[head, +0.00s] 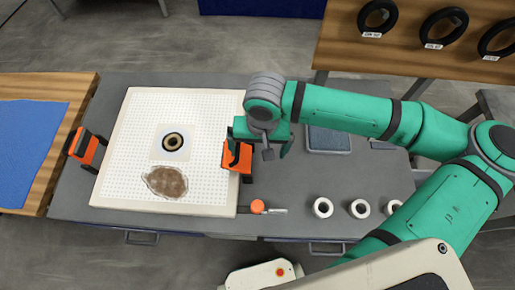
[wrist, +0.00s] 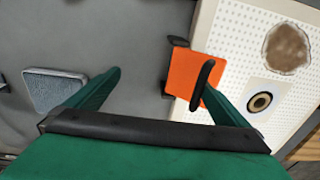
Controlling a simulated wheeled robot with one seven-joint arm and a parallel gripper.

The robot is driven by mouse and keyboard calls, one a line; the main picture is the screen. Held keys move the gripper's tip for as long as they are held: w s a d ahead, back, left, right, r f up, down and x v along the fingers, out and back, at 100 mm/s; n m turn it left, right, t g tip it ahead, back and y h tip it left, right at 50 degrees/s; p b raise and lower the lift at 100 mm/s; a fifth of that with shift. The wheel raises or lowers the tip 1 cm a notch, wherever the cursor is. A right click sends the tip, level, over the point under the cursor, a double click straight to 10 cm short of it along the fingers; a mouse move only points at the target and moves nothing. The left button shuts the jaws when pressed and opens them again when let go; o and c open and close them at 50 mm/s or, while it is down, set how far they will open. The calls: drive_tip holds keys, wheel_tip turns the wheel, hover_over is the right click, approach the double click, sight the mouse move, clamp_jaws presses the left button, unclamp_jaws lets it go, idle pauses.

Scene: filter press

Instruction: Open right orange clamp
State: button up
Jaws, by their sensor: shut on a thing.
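The right orange clamp (head: 243,160) sits at the right edge of the white perforated plate (head: 130,197). In the wrist view the clamp (wrist: 184,70) shows as an orange block with a black handle loop (wrist: 203,82). The exact contact is hidden. A left orange clamp (head: 88,148) sits at the plate's left edge.
A ring (head: 173,141) and a brown patch (head: 166,182) lie on the plate. An orange-headed tool (head: 258,206) and white rings (head: 322,208) lie at the front of the grey table. A grey pad (head: 329,140) lies right of my gripper.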

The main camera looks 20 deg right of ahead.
drive_tip(key=shift+s+d+f+h, duration=0.1)
drive_tip(key=shift+s+d+h, duration=0.1)
drive_tip(key=shift+d, duration=0.35)
drive_tip(key=shift+s+d+f+h, duration=0.1)
drive_tip(key=shift+s+d, duration=0.05)
drive_tip(key=shift+d, duration=0.4)
drive_tip(key=shift+r, duration=0.3)
drive_tip(key=shift+c, duration=1)
drive_tip(key=shift+d+r, duration=0.1)
drive_tip(key=shift+r, duration=0.25)
drive_tip(key=c, duration=0.9)
drive_tip(key=shift+o, duration=0.2)
drive_tip(key=r, duration=0.5)
drive_tip(key=shift+s+r, duration=0.2)
drive_tip(key=shift+r, duration=0.1)
drive_tip(key=shift+w, duration=0.1)
drive_tip(key=shift+a, duration=0.25)
